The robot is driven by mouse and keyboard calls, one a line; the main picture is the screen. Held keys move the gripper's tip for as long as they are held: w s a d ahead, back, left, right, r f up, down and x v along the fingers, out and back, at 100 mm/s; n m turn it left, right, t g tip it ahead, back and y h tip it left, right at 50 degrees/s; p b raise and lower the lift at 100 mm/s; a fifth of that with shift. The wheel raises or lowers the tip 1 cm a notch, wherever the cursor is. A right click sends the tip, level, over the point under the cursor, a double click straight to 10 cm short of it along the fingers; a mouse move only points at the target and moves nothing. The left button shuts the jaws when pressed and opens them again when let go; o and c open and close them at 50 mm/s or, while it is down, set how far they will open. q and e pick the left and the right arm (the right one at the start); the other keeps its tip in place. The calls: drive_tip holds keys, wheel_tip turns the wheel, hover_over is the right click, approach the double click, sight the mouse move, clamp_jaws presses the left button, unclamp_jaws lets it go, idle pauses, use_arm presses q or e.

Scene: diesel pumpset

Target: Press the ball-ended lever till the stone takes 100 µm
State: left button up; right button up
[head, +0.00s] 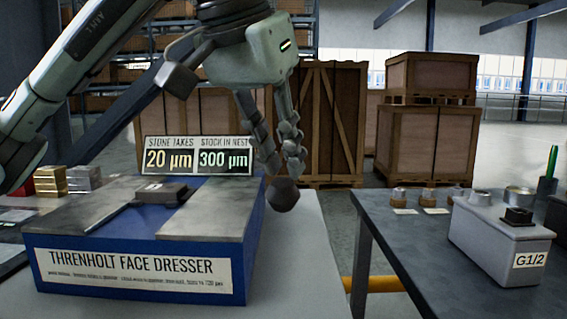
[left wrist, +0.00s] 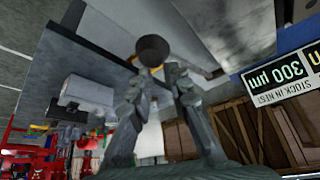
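The blue face dresser (head: 150,270) stands on a light table with a grey top. A small dark block (head: 162,193) lies on it. Its display (head: 198,160) reads "STONE TAKES 20 µm" and "STOCK IN NEST 300 µm". The lever's dark ball end (head: 283,195) is at the dresser's right side; the ball also shows in the left wrist view (left wrist: 152,50). My left gripper (head: 282,168) points down just above the ball, with a gap between its fingertips. I cannot tell whether they touch it. The lever's rod is mostly hidden. My right gripper is out of view.
A dark table (head: 400,225) at the right bears a grey box marked G1/2 (head: 500,245) and several small brass parts. Gold and silver blocks (head: 85,178) sit left of the dresser. Wooden crates (head: 425,140) stand behind. A gap separates the two tables.

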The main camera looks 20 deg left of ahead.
sight(277, 189)
use_arm(q)
drive_tip(key=shift+s+d+f+b, duration=0.1)
drive_tip(key=shift+s+f+b, duration=0.15)
drive_tip(key=shift+f, duration=0.25)
drive_tip(key=shift+s+f+b, duration=0.15)
drive_tip(key=shift+s+f, duration=0.05)
drive_tip(key=shift+f, duration=0.25)
drive_tip(key=shift+f, duration=0.1)
drive_tip(key=shift+s+d+f+b, duration=0.1)
drive_tip(key=shift+s+f+b, duration=0.05)
drive_tip(key=shift+f+b, duration=0.5)
drive_tip(key=shift+s+f+b, duration=0.1)
drive_tip(key=shift+f+b, duration=0.3)
drive_tip(key=shift+f, duration=0.3)
drive_tip(key=w+a+r+p, duration=0.1)
drive_tip(key=w+r+p, duration=0.2)
drive_tip(key=r+p, duration=1.1)
drive_tip(key=shift+w+r, duration=0.2)
drive_tip(key=shift+r, duration=0.55)
